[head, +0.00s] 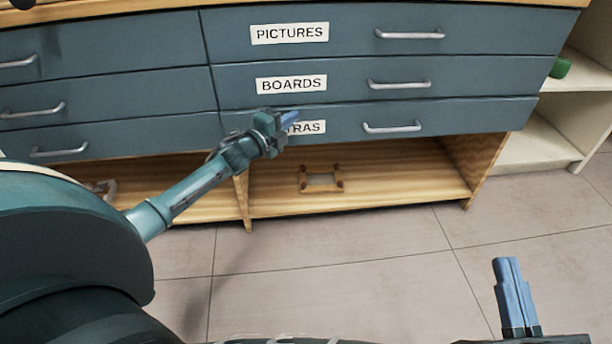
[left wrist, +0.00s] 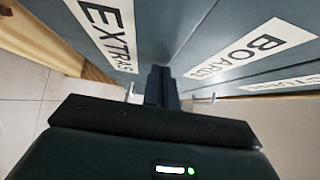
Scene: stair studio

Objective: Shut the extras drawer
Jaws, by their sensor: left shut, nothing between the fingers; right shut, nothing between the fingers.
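The extras drawer (head: 465,117) is the lowest of the three labelled drawers on the right side of the blue-grey cabinet. In the head view its front looks about in line with the drawers above; I cannot rule out a small gap. Its silver handle (head: 392,127) is uncovered. My left gripper (head: 290,117) is shut and empty at the drawer front, hiding the start of the EXTRAS label (head: 311,127). In the left wrist view its fingers (left wrist: 160,82) point at the drawer fronts; contact is unclear. My right gripper (head: 508,262) is shut and empty over the floor.
The boards drawer (head: 345,84) and pictures drawer (head: 355,33) above look shut. An open wooden shelf (head: 400,185) below holds a small wooden frame (head: 321,187). White shelves (head: 540,145) stand to the right. The tiled floor (head: 350,265) in front is clear.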

